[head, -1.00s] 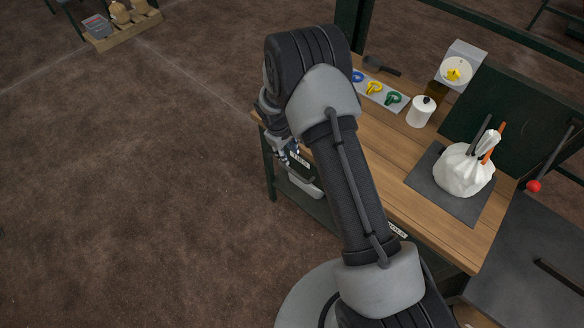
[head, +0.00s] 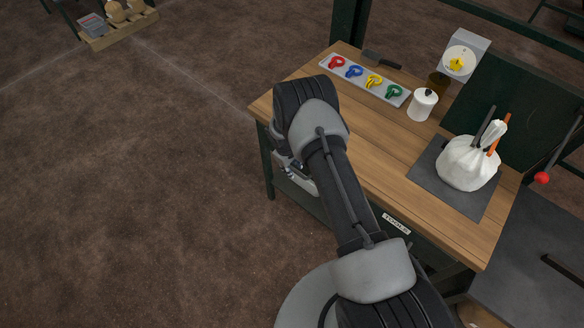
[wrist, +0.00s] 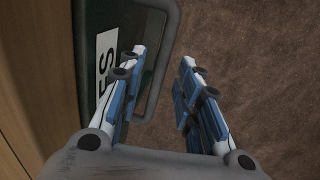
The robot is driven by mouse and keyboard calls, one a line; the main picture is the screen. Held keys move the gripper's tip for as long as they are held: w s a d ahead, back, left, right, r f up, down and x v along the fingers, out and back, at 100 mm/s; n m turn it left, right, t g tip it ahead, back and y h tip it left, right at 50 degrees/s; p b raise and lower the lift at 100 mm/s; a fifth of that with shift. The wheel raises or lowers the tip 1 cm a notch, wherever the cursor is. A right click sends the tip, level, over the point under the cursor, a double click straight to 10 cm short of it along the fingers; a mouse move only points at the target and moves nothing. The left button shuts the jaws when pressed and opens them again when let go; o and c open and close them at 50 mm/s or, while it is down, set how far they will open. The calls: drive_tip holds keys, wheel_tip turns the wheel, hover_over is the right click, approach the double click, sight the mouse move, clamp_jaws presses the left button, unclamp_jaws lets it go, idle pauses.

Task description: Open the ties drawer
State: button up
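A grey rounded drawer handle (wrist: 172,30) stands out from the front. My gripper (wrist: 164,62) is open, with one finger on the drawer side of the handle's outer bar and the other on the floor side. Contact with the bar cannot be told. In the head view my arm hides most of the drawer and my gripper is low beside the bench's left front.
The wooden bench top (head: 385,150) holds a tray of coloured clips (head: 364,81), a white canister (head: 422,104) and a white tied bag (head: 467,165) on a dark mat. A second drawer is labelled "TOOLS" (head: 396,223). Open floor (head: 130,200) lies left.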

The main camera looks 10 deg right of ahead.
clamp_jaws()
idle(0.4)
idle(0.4)
